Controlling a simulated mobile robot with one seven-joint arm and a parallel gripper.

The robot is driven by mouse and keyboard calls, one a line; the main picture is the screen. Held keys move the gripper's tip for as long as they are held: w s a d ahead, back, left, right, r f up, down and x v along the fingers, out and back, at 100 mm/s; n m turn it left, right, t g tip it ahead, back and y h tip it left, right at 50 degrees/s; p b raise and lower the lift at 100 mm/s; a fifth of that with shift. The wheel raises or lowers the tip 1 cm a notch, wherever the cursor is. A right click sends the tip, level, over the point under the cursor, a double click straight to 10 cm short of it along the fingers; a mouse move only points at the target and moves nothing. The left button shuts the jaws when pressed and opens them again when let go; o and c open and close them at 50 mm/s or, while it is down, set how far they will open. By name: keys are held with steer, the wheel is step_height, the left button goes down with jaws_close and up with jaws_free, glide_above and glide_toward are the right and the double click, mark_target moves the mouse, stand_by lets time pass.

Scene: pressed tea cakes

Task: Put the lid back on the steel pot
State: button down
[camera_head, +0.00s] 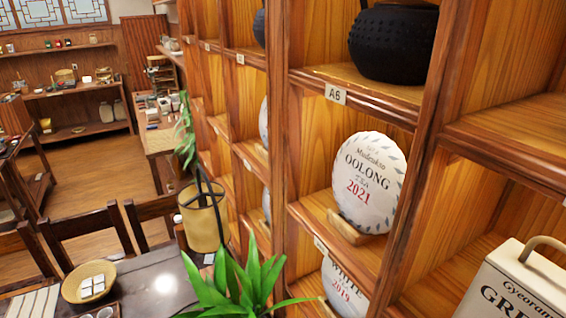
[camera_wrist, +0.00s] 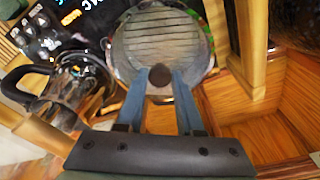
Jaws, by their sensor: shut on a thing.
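In the wrist view my gripper (camera_wrist: 160,91) is shut on the dark round knob (camera_wrist: 160,75) of what looks like the lid. A round grey disc (camera_wrist: 165,40) with ridged lines lies beyond the knob and seems to be the lid itself. The shiny steel pot (camera_wrist: 72,88), with a black handle (camera_wrist: 22,84) on its left, is left of my fingers and apart from the lid. Its top is partly blurred. The head view shows neither my gripper, the lid nor the pot.
A black panel with lit digits (camera_wrist: 68,18) is at the upper left of the wrist view. Wooden shelving (camera_wrist: 255,120) stands close on the right. The head view shows tall shelves with an oolong tea cake (camera_head: 368,183), a black teapot (camera_head: 393,42) and a plant (camera_head: 240,285).

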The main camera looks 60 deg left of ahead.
jaws_free()
stand_by(0.7)
step_height(320, 180, up, 5)
steer(key=p, duration=0.5)
steer(key=shift+r, duration=1)
steer(key=shift+c, duration=0.2)
jaws_close()
